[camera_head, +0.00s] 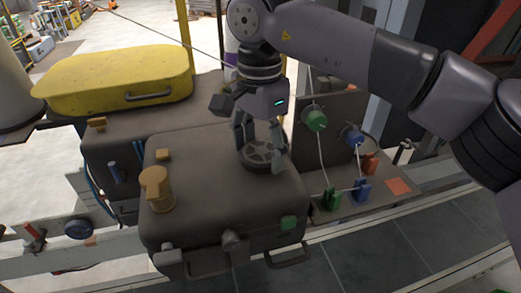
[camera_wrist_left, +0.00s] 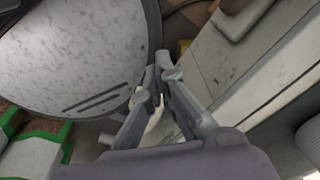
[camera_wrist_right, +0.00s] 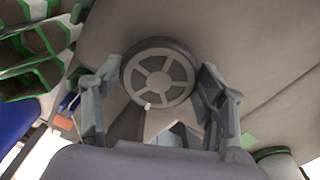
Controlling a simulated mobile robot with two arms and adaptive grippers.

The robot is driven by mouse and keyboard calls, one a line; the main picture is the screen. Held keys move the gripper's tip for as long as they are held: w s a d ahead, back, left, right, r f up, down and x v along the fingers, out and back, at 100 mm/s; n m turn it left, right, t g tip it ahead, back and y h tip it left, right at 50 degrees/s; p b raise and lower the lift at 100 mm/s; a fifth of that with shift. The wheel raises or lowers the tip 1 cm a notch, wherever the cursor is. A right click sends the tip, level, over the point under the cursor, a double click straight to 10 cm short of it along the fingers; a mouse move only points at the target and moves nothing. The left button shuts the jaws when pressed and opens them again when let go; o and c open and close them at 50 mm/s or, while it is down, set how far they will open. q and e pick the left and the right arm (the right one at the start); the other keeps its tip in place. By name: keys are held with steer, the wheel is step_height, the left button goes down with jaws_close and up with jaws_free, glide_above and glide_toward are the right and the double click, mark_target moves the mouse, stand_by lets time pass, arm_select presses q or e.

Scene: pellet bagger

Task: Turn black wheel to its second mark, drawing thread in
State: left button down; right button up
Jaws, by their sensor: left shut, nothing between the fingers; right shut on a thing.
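The black wheel (camera_head: 257,157) is a spoked disc on top of the dark grey box-shaped machine. My right gripper (camera_head: 260,146) reaches down from above with a finger on each side of its rim, shut on it. In the right wrist view the wheel (camera_wrist_right: 160,75) shows its spokes and a small white mark at its lower rim; other marks cannot be made out. A thin pale thread (camera_head: 322,160) runs down from the green pulley (camera_head: 315,118) to the green clip (camera_head: 330,199). My left gripper (camera_wrist_left: 160,80) is shut and empty, seen only in the left wrist view.
A blue pulley (camera_head: 352,135) and blue clip (camera_head: 361,190) stand right of the green ones. A tan knob (camera_head: 156,188) rises from the machine's left side. A yellow case (camera_head: 118,78) lies behind. The left wrist view shows a rounded speckled panel (camera_wrist_left: 75,55) beside the fingers.

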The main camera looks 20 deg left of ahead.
mark_target(259, 151)
steer(key=m+b, duration=0.1)
steer(key=m, duration=0.3)
steer(key=shift+a+m, duration=0.1)
steer(key=shift+m, duration=0.2)
steer(key=shift+w+m+b, duration=0.1)
steer(key=shift+m+b, duration=0.2)
steer(key=shift+m, duration=1.7)
steer(key=o, duration=1.1)
steer(key=shift+o, duration=0.2)
steer(key=shift+r, duration=0.1)
step_height(259, 151, up, 12)
